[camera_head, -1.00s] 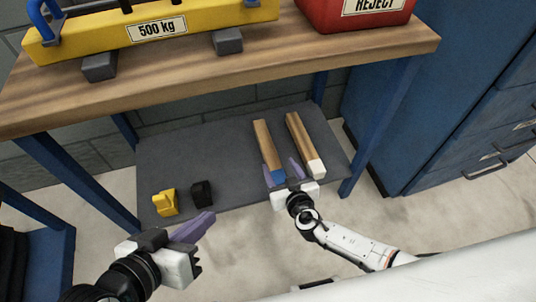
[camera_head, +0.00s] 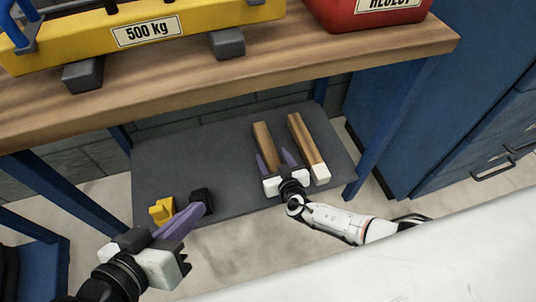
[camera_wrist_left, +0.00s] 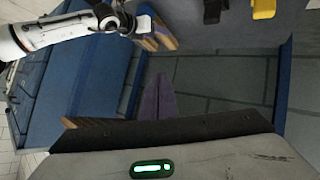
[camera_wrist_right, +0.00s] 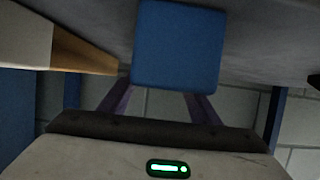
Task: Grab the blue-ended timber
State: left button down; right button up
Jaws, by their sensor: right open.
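The blue-ended timber (camera_head: 263,139) lies on the grey lower shelf. Its blue end is hidden behind my right gripper in the head view but fills the upper middle of the right wrist view (camera_wrist_right: 178,45). My right gripper (camera_head: 274,159) is open, with its purple fingers on either side of the timber near that end. In the right wrist view the fingers (camera_wrist_right: 158,100) show partly behind the blue end. My left gripper (camera_head: 201,210) is shut and empty, off the shelf's front left, its fingers together in the left wrist view (camera_wrist_left: 158,85).
A white-ended timber (camera_head: 304,138) lies close to the right. A yellow block (camera_head: 162,211) and a black block (camera_head: 202,197) sit at the shelf's front left. The wooden bench top (camera_head: 250,72) overhangs the shelf (camera_head: 215,150). A blue leg (camera_head: 390,130) stands at the right.

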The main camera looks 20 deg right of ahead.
jog(key=c, duration=1.2)
jog(key=shift+r, duration=0.1)
jog(key=shift+c, duration=0.9)
